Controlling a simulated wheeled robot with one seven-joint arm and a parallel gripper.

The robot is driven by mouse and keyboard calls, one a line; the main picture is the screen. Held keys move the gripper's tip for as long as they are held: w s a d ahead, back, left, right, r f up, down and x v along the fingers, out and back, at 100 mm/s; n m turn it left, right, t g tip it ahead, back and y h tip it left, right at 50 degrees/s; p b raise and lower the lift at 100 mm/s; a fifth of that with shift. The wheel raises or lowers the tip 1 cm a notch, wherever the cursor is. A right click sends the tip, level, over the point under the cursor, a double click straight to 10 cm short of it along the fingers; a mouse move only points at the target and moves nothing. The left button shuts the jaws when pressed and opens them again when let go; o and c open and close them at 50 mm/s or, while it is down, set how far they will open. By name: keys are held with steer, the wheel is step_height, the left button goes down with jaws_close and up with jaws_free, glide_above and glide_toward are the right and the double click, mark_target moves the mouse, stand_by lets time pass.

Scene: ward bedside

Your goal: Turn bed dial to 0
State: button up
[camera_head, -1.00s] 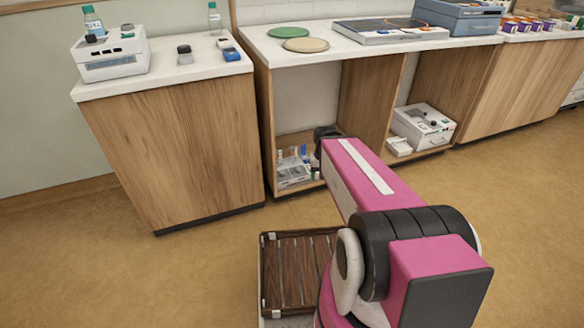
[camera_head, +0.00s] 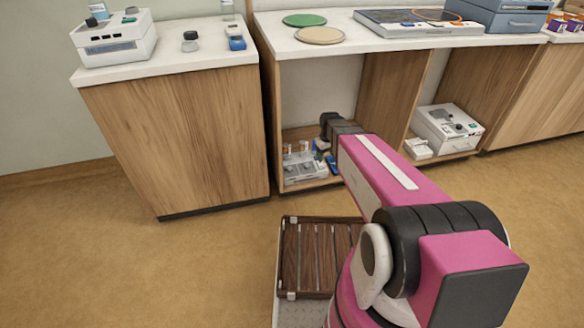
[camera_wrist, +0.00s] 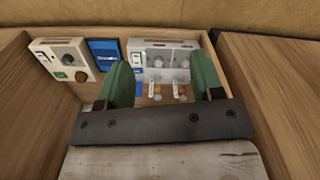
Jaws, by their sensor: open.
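In the wrist view, a pale control box (camera_wrist: 66,58) with a dark round dial and a green label stands at the left of a low wooden compartment. I cannot tell whether its dial is the bed dial, and no dial numbers are readable. A grey-white unit (camera_wrist: 165,62) with round knobs lies straight ahead of my gripper (camera_wrist: 162,80). The gripper's green fingers are apart, one on each side of the picture of that unit, with nothing held.
Wooden walls flank the compartment, with a cabinet (camera_head: 180,140) at left and the white counter (camera_head: 340,42) above. A blue item (camera_wrist: 105,52) stands between the two units. Another white box (camera_head: 448,128) is on the right shelf. Floor (camera_head: 120,265) at the left is clear.

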steer(key=w+a+f+n, duration=0.5)
steer(key=w+a+f, duration=0.45)
steer(key=w, duration=0.35)
steer(key=n, duration=0.4)
glide_above(290, 168)
step_height(290, 168, down, 7)
step_height(290, 168, down, 11)
steer(key=shift+r, duration=0.1)
steer(key=c, duration=0.9)
